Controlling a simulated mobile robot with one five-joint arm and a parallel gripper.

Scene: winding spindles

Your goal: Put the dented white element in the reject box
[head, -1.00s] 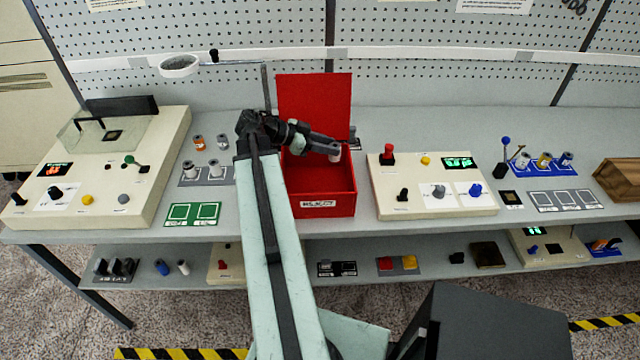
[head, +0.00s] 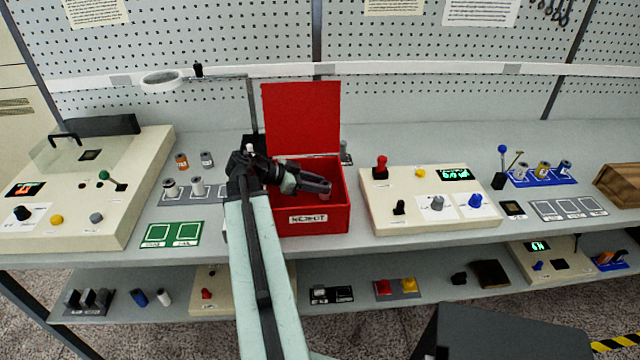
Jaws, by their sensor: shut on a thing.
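The red reject box (head: 315,218) stands on the bench with its lid raised at the back and a "REJECT" label on its front. My gripper (head: 325,190) is over the inside of the box and low, near or below rim height. It is shut on a small pale element (head: 324,197), of which only a small part shows under the jaws. I cannot see a dent on it at this size. I cannot tell whether the element touches the box floor.
Two white elements (head: 197,186) stand on a grey tray left of the box, with an orange one (head: 181,161) and a grey one (head: 207,159) behind. A cream control panel (head: 430,215) stands close on the right. A magnifier (head: 162,78) hangs above left.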

